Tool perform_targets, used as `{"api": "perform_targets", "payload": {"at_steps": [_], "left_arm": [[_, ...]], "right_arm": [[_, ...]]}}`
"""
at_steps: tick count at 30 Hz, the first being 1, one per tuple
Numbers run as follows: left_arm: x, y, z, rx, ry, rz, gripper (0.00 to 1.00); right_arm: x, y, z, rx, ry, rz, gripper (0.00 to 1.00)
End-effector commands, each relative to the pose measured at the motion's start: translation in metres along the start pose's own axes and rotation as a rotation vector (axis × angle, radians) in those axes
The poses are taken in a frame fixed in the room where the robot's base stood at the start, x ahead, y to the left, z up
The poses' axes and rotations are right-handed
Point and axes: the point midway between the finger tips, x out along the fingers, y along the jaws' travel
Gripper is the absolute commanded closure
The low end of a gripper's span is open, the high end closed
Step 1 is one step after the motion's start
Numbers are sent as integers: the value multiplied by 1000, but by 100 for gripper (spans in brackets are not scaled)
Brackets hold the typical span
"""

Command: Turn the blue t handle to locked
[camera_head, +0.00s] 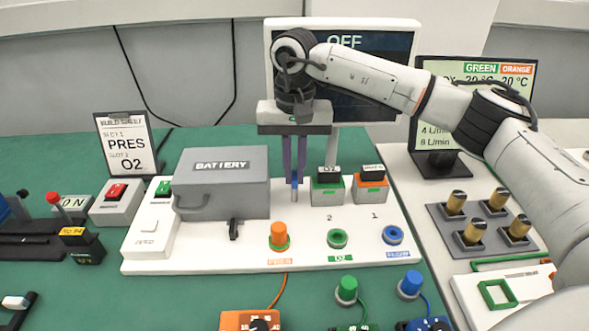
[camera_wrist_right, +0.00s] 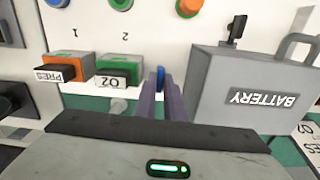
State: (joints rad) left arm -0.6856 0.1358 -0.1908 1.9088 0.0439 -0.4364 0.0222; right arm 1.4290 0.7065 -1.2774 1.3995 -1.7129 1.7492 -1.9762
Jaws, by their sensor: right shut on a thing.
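The blue t handle (camera_head: 295,184) stands on the white panel (camera_head: 200,262), just right of the grey battery box. In the head view only a small blue part and a pale stem show between my fingers. My right gripper (camera_head: 294,178) points down over it and is shut on it. In the right wrist view the blue handle (camera_wrist_right: 161,76) shows at the tips of my purple fingers (camera_wrist_right: 162,90). Any lock marking by the handle is hidden. My left gripper is not in view.
The battery box (camera_head: 222,185) is close on the left of my fingers. The green O2 module (camera_head: 327,190) and orange PRES module (camera_head: 370,187) stand close on the right. Orange, green and blue connectors line the panel's front. A monitor (camera_head: 345,100) reading OFF stands behind.

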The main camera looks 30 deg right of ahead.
Motion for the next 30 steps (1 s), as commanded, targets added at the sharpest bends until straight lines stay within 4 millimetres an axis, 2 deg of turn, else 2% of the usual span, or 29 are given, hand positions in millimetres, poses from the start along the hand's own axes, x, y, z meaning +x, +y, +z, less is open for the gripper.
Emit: {"api": "perform_targets", "payload": {"at_steps": [20,21,24,30], "left_arm": [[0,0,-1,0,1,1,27],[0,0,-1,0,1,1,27],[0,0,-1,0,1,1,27],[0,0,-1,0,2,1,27]], "right_arm": [[-2,0,0,-68,2,-3,100],[-2,0,-1,-68,3,-3,89],[-2,0,0,-68,2,-2,72],[-1,0,0,-67,1,-1,72]]}}
